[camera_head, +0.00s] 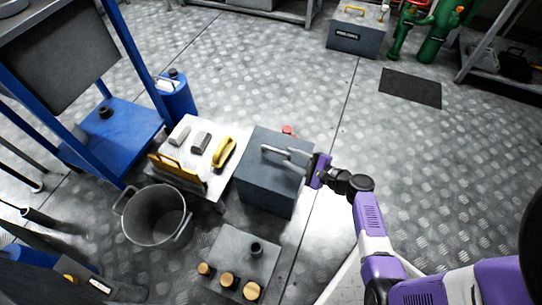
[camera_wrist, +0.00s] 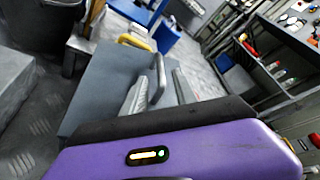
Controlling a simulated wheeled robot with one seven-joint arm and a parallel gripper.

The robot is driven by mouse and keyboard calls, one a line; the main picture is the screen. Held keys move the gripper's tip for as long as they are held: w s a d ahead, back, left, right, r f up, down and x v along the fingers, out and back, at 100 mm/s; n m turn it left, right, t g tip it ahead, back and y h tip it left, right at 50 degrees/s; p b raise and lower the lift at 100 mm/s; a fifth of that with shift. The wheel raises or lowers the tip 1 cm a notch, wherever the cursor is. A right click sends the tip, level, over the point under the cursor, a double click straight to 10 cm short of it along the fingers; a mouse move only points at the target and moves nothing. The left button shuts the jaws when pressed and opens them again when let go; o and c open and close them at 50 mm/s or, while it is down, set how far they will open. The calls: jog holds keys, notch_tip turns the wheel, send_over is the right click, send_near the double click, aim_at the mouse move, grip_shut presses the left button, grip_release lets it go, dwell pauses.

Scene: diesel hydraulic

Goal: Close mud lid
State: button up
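A dark grey box (camera_head: 266,190) stands on the floor near the middle of the head view. Its flat grey top, which I take as the mud lid (camera_head: 259,138), carries a pale bar handle (camera_head: 272,150). The lid looks level on the box; I cannot see a gap under it. In the wrist view the lid (camera_wrist: 105,75) lies ahead with its handle (camera_wrist: 159,75) upright. My gripper (camera_head: 297,157) is over the right side of the lid. Its two ridged fingers (camera_wrist: 160,92) are apart, with the handle between or just beyond them; contact is unclear.
A low table (camera_head: 225,190) with a yellow brush and blocks stands left of the box. A metal bucket (camera_head: 155,238), a grey block with wooden knobs (camera_head: 243,262) and a blue cart (camera_head: 115,130) are nearby.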

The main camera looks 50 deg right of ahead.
aim_at(275, 150)
jog(key=b+x, duration=0.2)
jog(key=x, duration=0.5)
jog(key=shift+w+f+b, duration=0.1)
jog(key=shift+w+b, duration=0.2)
grip_shut()
dwell(1.2)
